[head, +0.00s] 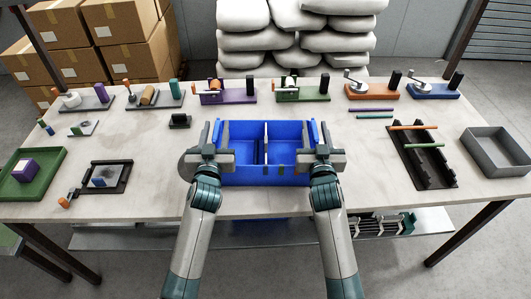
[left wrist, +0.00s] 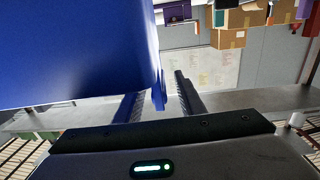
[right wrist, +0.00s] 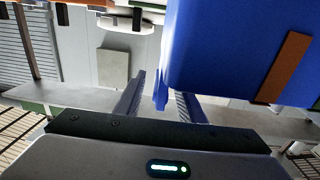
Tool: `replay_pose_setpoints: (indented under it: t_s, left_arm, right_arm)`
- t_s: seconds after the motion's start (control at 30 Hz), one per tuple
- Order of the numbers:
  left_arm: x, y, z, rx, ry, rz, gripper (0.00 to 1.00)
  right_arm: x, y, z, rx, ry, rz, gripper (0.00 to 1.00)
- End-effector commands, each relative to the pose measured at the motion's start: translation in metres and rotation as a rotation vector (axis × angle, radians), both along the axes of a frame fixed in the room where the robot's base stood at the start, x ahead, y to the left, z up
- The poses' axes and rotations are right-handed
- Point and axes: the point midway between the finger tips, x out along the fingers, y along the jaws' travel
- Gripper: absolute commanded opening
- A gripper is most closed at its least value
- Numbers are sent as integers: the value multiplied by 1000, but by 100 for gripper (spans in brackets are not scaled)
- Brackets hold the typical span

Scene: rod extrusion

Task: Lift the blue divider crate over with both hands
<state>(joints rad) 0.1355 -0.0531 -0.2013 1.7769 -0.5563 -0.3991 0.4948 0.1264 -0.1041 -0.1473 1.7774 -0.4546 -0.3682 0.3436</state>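The blue divider crate (head: 265,176) stands near the front edge of the table, its open top up and a divider across the middle. It fills the upper left of the left wrist view (left wrist: 75,55) and the upper right of the right wrist view (right wrist: 225,55). My left gripper (head: 215,141) is at its left side, fingers apart, with a blue side flange between them. My right gripper (head: 319,141) is at its right side, fingers apart around the other flange. Gaps show beside both flanges. The crate's underside is hidden in the head view.
A black rack (head: 421,160) with rods and a grey tray (head: 497,153) are to the right. A green tray (head: 32,183) and a black frame (head: 105,179) are to the left. Several coloured fixtures line the back. The table (head: 275,112) is clear just behind the crate.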

Motion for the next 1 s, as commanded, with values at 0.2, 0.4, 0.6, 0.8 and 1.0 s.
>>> replay_pose_setpoints:
  t_s: [0.2,0.4,0.6,0.8,1.0]
  left_arm:
    - [0,0,0,0,0,0,2]
    - [0,0,0,0,0,0,0]
    - [0,0,2,0,-2,0,0]
    - [0,0,8,0,-2,0,0]
    - [0,0,21,0,-2,-1,0]
  right_arm:
    - [0,0,0,0,0,0,2]
    - [0,0,0,0,1,0,0]
    - [0,0,2,0,-2,0,0]
    - [0,0,8,0,-2,0,0]
    - [0,0,21,0,-2,0,0]
